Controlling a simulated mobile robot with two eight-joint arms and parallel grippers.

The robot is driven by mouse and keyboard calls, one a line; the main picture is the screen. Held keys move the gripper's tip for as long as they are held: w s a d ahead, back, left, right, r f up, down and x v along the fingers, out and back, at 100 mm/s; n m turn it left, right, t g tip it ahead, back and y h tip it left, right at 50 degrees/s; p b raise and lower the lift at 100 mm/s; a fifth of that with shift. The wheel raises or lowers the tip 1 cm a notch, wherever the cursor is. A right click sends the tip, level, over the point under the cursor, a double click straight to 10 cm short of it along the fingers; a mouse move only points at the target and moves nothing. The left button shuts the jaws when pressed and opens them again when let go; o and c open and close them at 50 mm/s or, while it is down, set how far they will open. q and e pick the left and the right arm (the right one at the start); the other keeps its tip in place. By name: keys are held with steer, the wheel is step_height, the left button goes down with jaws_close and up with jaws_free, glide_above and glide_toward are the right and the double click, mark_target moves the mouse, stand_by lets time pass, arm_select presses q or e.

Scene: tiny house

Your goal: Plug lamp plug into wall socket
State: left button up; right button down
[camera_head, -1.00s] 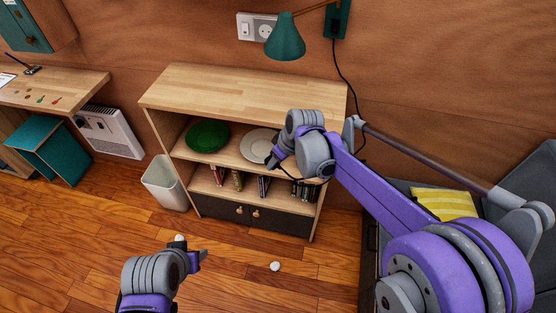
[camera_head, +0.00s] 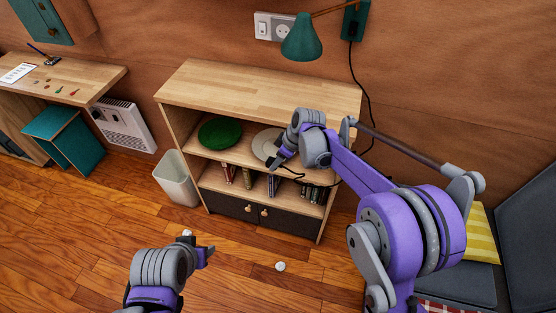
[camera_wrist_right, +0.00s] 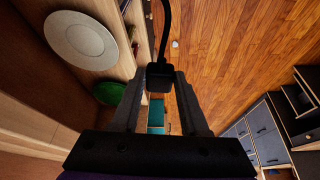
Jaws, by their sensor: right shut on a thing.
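The black lamp plug (camera_wrist_right: 160,76) is between the fingers of my right gripper (camera_wrist_right: 160,100) in the right wrist view, with its cord running up out of frame. In the head view my right gripper (camera_head: 278,163) is in front of the shelf unit, near the white plate, with black cord beside it. The wall socket (camera_head: 286,30) is the right part of a white plate above the shelf, partly behind the green lamp shade (camera_head: 302,40). The plug is well below and apart from it. My left gripper (camera_head: 207,256) is low over the floor; its jaw opening is unclear.
The sofa (camera_head: 455,283) is at right. Small white balls lie on the floor.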

steer(key=s+d+r+m+t+h, duration=0.1)
steer(key=s+d+r+m, duration=0.2)
steer(key=r+m, duration=0.1)
steer(key=s+d+r+m+t+h, duration=0.1)
steer(key=s+d+r+m, duration=0.2)
steer(key=r, duration=0.4)
steer(key=shift+s+d+r+m, duration=0.15)
steer(key=shift+s+m, duration=0.2)
steer(key=shift+m, duration=0.15)
steer(key=w+a+m+h, duration=0.2)
steer(key=w+a+m, duration=0.2)
steer(key=w+a, duration=0.4)
steer(key=shift+w+m+t, duration=0.3)
steer(key=shift+w, duration=0.25)
steer(key=shift+d, duration=0.1)
steer(key=f+n+y, duration=0.1)
steer(key=n, duration=0.1)
steer(key=s+d+f+n, duration=0.1)
steer(key=f+n, duration=0.1)
steer(key=f+n+y, duration=0.1)
steer(key=n, duration=0.1)
steer(key=shift+s+d+f+n+g+y, duration=0.2)
steer(key=shift+d+f+n+g+y, duration=0.1)
steer(key=shift+g, duration=0.1)
step_height(320, 180, down, 7)
steer(key=s+d+n+g+y, duration=0.2)
steer(key=n+g, duration=0.1)
steer(key=n, duration=0.7)
steer(key=shift+r+n, duration=0.15)
steer(key=shift+n, duration=0.15)
